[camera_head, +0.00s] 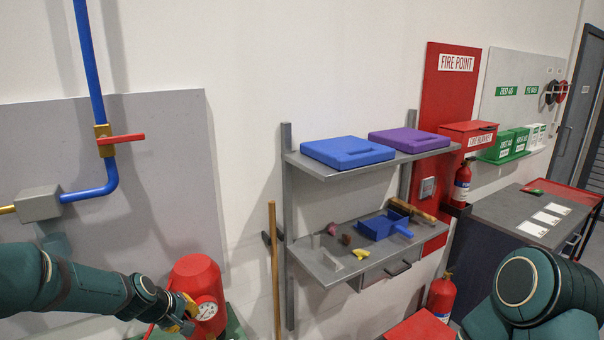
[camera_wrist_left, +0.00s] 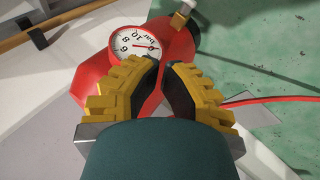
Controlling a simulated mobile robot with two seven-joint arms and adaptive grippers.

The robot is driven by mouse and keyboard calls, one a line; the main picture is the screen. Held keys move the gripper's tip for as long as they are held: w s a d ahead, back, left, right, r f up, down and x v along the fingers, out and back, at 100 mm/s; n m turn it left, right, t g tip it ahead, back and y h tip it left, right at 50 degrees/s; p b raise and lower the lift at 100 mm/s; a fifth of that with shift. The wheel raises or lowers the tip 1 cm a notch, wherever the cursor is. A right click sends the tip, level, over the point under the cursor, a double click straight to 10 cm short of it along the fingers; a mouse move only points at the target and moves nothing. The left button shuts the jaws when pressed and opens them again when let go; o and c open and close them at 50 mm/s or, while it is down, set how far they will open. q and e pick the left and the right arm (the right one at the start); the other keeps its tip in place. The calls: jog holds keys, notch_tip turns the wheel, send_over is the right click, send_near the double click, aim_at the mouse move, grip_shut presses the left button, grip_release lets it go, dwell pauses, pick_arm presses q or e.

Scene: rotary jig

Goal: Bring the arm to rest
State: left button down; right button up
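My left gripper (camera_head: 188,315) is at the lower left of the head view, in front of a red tank (camera_head: 195,275) with a round white gauge (camera_head: 207,308). In the left wrist view, its yellow and black fingers (camera_wrist_left: 163,66) stand a little apart, with a gap narrowing toward the tips. Nothing shows held between them, and the red tank (camera_wrist_left: 105,80) and its gauge (camera_wrist_left: 138,46) lie beyond. Whether the fingers touch the tank cannot be told. My right arm shows at the lower right of the head view. Its gripper is out of view.
A blue pipe with a red valve handle (camera_head: 121,138) is above the left arm. A wooden pole (camera_head: 274,270) leans between the tank and a grey wall shelf (camera_head: 325,268) holding several items. A red hose (camera_wrist_left: 270,98) runs beside the tank.

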pick_arm(q)
jog(key=s+d+f+m+g, duration=0.2)
jog(key=s+d+f, duration=0.2)
jog(key=s+f, duration=0.4)
jog(key=s+d+f+m+g, duration=0.15)
jog(key=s+d+f, duration=0.35)
jog(key=f, duration=0.5)
jog(key=s+d+f+m+g+h, duration=0.1)
jog(key=s+d+f+g, duration=0.15)
jog(key=s, duration=0.65)
jog(key=s+d+f+m+g+h, duration=0.15)
jog(key=s+d+f, duration=0.25)
jog(key=s, duration=0.5)
jog(key=w+d+f+m+t+y+b, duration=0.1)
jog(key=w+d+f+t+b, duration=0.1)
jog(key=w+f+b, duration=0.4)
jog(key=w+t+b, duration=0.1)
jog(key=b, duration=0.4)
jog(key=shift+f+m, duration=0.25)
jog(key=shift+m, duration=0.15)
pick_arm(e)
notch_tip(320, 180, down, 12)
jog(key=shift+s+a, duration=0.25)
jog(key=shift+s, duration=0.1)
pick_arm(q)
jog(key=shift+d, duration=0.1)
pick_arm(e)
jog(key=shift+f, duration=0.1)
jog(key=shift+c, duration=0.6)
